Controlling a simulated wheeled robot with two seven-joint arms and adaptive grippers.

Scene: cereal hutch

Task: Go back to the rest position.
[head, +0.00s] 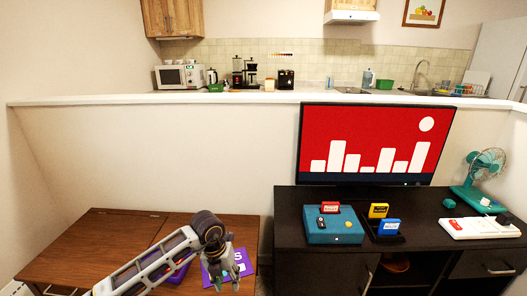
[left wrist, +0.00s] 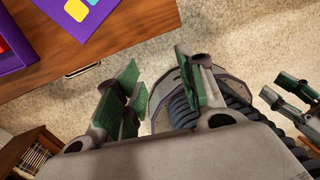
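My left gripper (head: 226,284) hangs at the bottom of the head view, in front of the purple sheet on the wooden desk. In the left wrist view its green-padded fingers (left wrist: 152,82) stand wide apart with nothing between them. My right gripper (left wrist: 280,92) shows at the right edge of the left wrist view, its fingers apart and with nothing seen between them. It is out of the head view.
A wooden desk (head: 95,232) is at left, with a purple sheet (head: 243,262). A black cabinet (head: 322,262) at right carries a teal box (head: 333,232), small boxes, a fan (head: 486,165) and a monitor (head: 375,143). Carpet (left wrist: 215,35) lies below the left gripper.

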